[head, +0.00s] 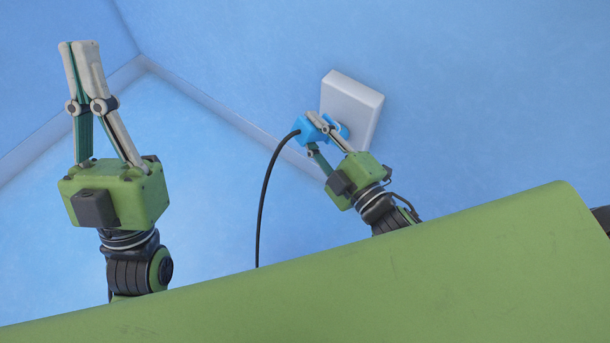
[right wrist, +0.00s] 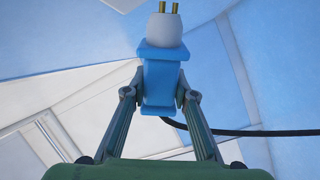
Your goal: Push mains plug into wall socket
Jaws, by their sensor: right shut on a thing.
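The mains plug (head: 304,132) is blue with a black cable trailing down from it. In the right wrist view the plug (right wrist: 160,75) shows a white front and two bare brass pins at the top edge. My right gripper (head: 318,123) is shut on the plug's blue body, with one finger on each side (right wrist: 160,98). My left gripper (head: 79,47) is shut and empty, pointing up at the far left.
The black cable (head: 262,205) hangs down left of my right gripper and runs off to the right in the right wrist view (right wrist: 235,133). The space between my two grippers is free apart from the cable.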

